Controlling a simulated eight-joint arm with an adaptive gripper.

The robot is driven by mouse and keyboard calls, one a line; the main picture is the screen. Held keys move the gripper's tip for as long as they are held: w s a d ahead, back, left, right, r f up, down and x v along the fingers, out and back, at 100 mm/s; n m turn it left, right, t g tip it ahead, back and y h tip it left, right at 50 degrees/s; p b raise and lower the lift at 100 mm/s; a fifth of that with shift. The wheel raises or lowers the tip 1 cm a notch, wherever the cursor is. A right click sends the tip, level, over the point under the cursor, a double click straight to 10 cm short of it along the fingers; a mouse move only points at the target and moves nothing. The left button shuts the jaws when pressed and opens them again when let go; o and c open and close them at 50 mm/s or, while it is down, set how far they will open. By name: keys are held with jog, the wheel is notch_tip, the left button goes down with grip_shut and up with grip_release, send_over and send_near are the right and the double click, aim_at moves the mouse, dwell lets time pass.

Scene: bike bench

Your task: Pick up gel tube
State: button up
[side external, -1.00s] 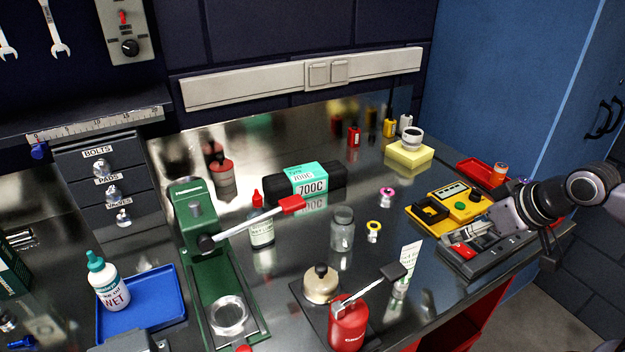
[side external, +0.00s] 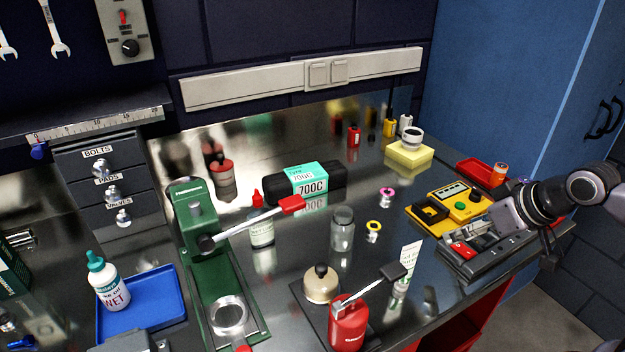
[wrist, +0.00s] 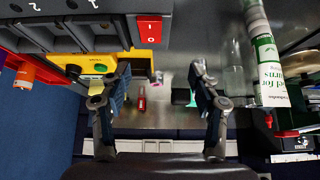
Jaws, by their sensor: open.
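A white gel tube (side external: 409,258) with green print stands near the front edge of the bench in the side external view, left of my gripper (side external: 478,236). It also shows at the upper right of the wrist view (wrist: 268,62), outside the right finger and apart from it. Its print is only partly readable. In the wrist view my gripper (wrist: 160,78) is open, with nothing between its fingers. In the side external view it is over the dark switch box (side external: 480,256) at the bench's right end.
Bare bench lies between tube and switch box.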

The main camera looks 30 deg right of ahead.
jog(key=shift+s+a+n, duration=0.1)
jog(key=shift+a+n, duration=0.25)
jog(key=shift+n, duration=0.15)
jog(key=s+a+r+n, duration=0.3)
jog(key=a+n, duration=0.4)
jog(key=n, duration=0.8)
jog(key=n+t+h, duration=0.1)
jog(key=n+t, duration=0.1)
jog(key=n, duration=1.7)
send_near(413, 244)
jog(key=shift+x, duration=5.2)
jog(key=c, duration=1.1)
